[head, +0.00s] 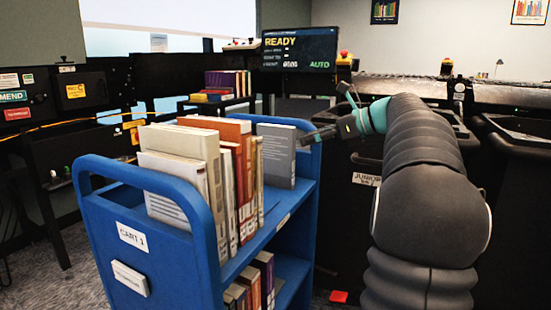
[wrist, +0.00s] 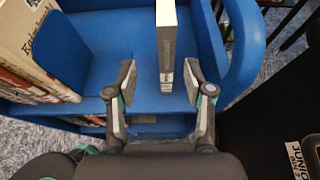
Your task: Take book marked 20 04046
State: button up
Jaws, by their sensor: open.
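A grey book (head: 276,155) stands upright on the top shelf of the blue cart, at its far end. In the wrist view the same book (wrist: 167,40) shows its narrow spine, with small marks near its lower end that are too small to read. My gripper (wrist: 160,78) is open, with one finger on each side of the book's spine and gaps on both sides. In the head view my gripper (head: 318,136) is at the right of the grey book, level with its upper part. I cannot read the number 20 04046 on any book.
The blue cart (head: 207,272), labelled CART 1, holds several other books (head: 200,150) upright nearer the camera and more on its lower shelf (head: 250,285). The cart's raised end (wrist: 240,45) is close at the right. Dark bins (head: 510,150) stand right of my arm.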

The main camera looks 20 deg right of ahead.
aim_at(293, 143)
jog(key=x, duration=0.6)
jog(key=shift+f, duration=0.1)
jog(key=shift+w+d+r+b+x, duration=0.1)
jog(key=shift+b+x, duration=0.05)
jog(key=shift+x, duration=0.75)
jog(key=shift+w+d+r+b+x, duration=0.1)
jog(key=shift+b+x, duration=0.05)
jog(key=shift+x, duration=0.75)
jog(key=shift+w+d+r+b+x, duration=0.1)
jog(key=shift+b+x, duration=0.05)
jog(key=shift+x, duration=0.75)
grip_shut()
